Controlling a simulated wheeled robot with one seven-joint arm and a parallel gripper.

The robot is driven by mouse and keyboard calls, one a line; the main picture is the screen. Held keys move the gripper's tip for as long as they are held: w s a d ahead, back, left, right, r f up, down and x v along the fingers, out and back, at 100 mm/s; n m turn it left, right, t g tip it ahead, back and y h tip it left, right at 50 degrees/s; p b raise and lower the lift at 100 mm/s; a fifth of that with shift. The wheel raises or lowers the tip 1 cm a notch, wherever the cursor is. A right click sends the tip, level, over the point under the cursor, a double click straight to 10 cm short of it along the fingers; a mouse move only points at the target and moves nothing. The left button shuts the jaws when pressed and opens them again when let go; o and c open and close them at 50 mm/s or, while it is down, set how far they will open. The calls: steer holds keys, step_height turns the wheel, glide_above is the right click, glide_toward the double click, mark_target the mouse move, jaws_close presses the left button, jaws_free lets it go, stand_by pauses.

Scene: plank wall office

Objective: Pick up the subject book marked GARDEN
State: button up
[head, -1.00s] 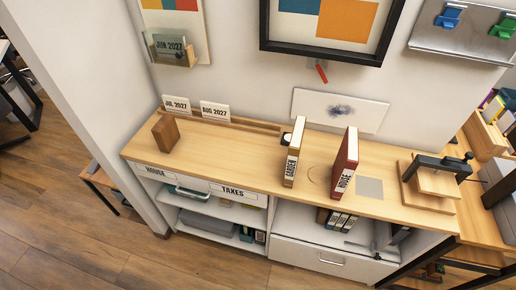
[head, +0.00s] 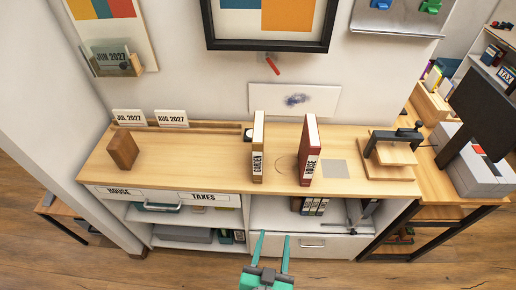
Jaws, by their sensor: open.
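The GARDEN book (head: 257,147) stands upright on the wooden counter top (head: 210,158), its tan lettered spine facing the front. The red HOUSE book (head: 309,152) stands upright to its right, with a gap between them. My gripper (head: 273,236) shows at the bottom of the head view, in front of the cabinet and below the counter's front edge. Its two teal fingers are apart and empty, pointing towards the counter. It is clear of both books.
A brown wooden block (head: 122,151) stands at the counter's left. A press-like device (head: 392,152) stands at the right. A small black-topped object (head: 247,134) is just behind the GARDEN book. The counter between block and book is clear.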

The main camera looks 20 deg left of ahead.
mark_target(256, 144)
steer(key=w+a+r, duration=0.3)
steer(key=w+r, duration=0.2)
steer(key=r, duration=0.1)
steer(key=w+a+r+n+y, duration=0.1)
steer(key=w+a+r, duration=0.3)
steer(key=w+r, duration=0.2)
steer(key=w+a+r+n+y, duration=0.1)
steer(key=w+a+r, duration=0.3)
steer(key=w+r, duration=0.1)
steer(key=shift+w+r+g, duration=0.4)
steer(key=shift+r, duration=0.15)
steer(key=x, duration=0.5)
steer(key=shift+w+a+r, duration=0.1)
steer(key=shift+a, duration=0.05)
steer(key=shift+x, duration=2.75)
jaws_close()
